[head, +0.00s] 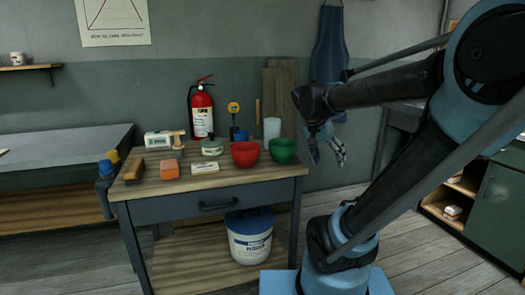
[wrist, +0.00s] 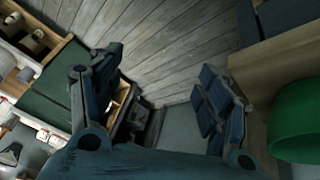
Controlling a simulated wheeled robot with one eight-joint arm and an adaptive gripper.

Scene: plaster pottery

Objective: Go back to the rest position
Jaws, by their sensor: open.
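My gripper (head: 328,154) hangs in the air just right of the wooden worktable (head: 150,187), fingers pointing down. Its two fingers are spread apart and hold nothing. In the wrist view the gripper (wrist: 160,95) shows the bare plank floor between its fingers. A green bowl (head: 282,150) stands at the table's right end, left of the gripper and apart from it. It also shows at the right edge of the wrist view (wrist: 298,120). My arm reaches in from the right side of the head view.
On the table are a red bowl (head: 244,154), an orange block (head: 169,169) and several small items. A lidded bucket (head: 249,246) stands below. A blue apron (head: 328,45) hangs behind the gripper. A green cabinet (head: 492,215) stands at right. Floor between is clear.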

